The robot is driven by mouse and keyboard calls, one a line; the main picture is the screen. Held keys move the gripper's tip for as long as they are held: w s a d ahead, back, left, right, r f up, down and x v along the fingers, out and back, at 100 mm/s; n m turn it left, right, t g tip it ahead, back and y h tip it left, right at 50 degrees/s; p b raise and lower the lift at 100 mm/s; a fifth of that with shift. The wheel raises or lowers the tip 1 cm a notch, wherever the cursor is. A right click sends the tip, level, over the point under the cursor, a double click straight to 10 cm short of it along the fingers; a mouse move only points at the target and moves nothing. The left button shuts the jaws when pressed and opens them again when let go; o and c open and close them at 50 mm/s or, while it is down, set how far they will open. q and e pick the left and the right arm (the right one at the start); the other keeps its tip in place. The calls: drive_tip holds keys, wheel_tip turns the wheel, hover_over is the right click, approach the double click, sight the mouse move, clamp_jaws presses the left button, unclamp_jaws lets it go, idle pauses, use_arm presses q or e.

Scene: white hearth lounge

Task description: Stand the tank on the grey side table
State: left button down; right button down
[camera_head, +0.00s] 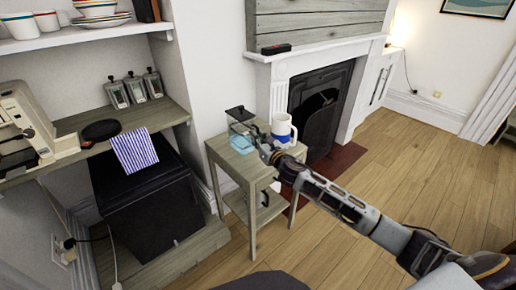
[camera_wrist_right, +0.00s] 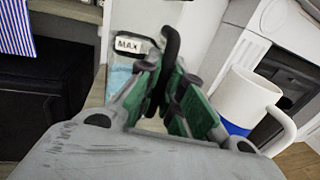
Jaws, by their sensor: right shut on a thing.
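The clear tank (camera_head: 240,143) has a dark lid (camera_head: 239,113). It is at the back left of the grey side table (camera_head: 221,153) and looks roughly upright. I cannot tell whether its base touches the tabletop. My right gripper (camera_head: 264,146) reaches it from the right. In the right wrist view the fingers (camera_wrist_right: 160,95) are closed on the tank's black handle (camera_wrist_right: 172,45), beside the clear wall with a MAX label (camera_wrist_right: 128,45). The fingers hide the lower handle. My left gripper is not in view.
A white and blue mug (camera_head: 283,130) stands on the table right of the tank, close to my gripper. A fireplace (camera_head: 318,100) is behind, and a black box-like unit (camera_head: 150,205) is left.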

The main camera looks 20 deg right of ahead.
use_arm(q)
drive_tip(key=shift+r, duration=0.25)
use_arm(e)
drive_tip(key=shift+f, duration=0.2)
drive_tip(key=shift+f, duration=0.2)
drive_tip(key=shift+f+b, duration=0.5)
drive_tip(key=shift+f, duration=0.25)
drive_tip(key=shift+f+b, duration=0.3)
drive_tip(key=shift+f, duration=0.5)
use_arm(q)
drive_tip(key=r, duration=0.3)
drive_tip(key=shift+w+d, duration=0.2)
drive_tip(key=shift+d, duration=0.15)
